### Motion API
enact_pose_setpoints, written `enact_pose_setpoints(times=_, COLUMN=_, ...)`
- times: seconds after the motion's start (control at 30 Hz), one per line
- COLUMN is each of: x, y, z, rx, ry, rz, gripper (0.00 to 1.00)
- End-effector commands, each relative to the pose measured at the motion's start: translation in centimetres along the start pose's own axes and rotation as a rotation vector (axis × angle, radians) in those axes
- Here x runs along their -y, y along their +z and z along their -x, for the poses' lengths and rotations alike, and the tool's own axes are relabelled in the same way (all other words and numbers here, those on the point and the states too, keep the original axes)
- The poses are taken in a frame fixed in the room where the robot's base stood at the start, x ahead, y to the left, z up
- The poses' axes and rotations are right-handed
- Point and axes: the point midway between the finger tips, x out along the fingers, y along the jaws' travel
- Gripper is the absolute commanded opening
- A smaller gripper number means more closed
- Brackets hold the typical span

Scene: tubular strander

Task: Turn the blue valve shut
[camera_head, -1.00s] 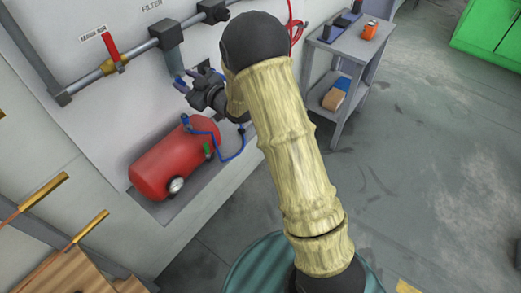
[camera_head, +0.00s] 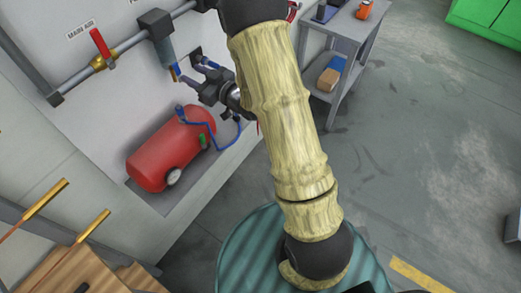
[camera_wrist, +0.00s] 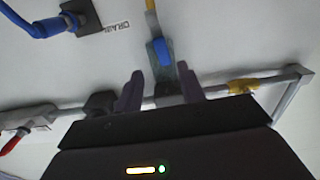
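The blue valve is a small blue handle (camera_wrist: 162,52) under the grey filter bowl, with a brass stub beyond it. In the head view it is a small blue patch (camera_head: 173,70) at the filter's lower end. My gripper (camera_wrist: 161,80) is open and empty, with one finger on each side of the valve's line in the wrist view. The handle shows just past the fingertips; I cannot tell whether they touch it. In the head view my gripper (camera_head: 192,74) is beside the filter's lower end, close to the wall.
A grey pipe with a red-handled MAIN AIR valve (camera_head: 101,43) runs along the wall. A black plate with a blue hose fitting (camera_wrist: 48,27) is near the DRAIN label. A red tank (camera_head: 165,155) stands below. A grey cart (camera_head: 345,50) is right; floor beyond is open.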

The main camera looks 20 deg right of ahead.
Motion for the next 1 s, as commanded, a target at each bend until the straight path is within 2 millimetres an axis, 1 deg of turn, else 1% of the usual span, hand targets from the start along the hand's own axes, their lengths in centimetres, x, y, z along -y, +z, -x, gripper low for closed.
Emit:
enact_pose_setpoints(times=0.03, x=0.0, y=0.3, z=0.9, rx=0.000, ry=0.003, rz=0.000, gripper=0.39)
enact_pose_setpoints(times=0.3, x=-0.5, y=0.3, z=5.4, rx=-0.001, ry=0.011, rz=0.001, gripper=0.39)
enact_pose_setpoints(times=0.6, x=-0.5, y=0.4, z=10.1, rx=-0.002, ry=0.014, rz=0.002, gripper=0.39)
enact_pose_setpoints(times=1.0, x=-0.4, y=0.4, z=12.5, rx=0.008, ry=0.015, rz=0.005, gripper=0.39)
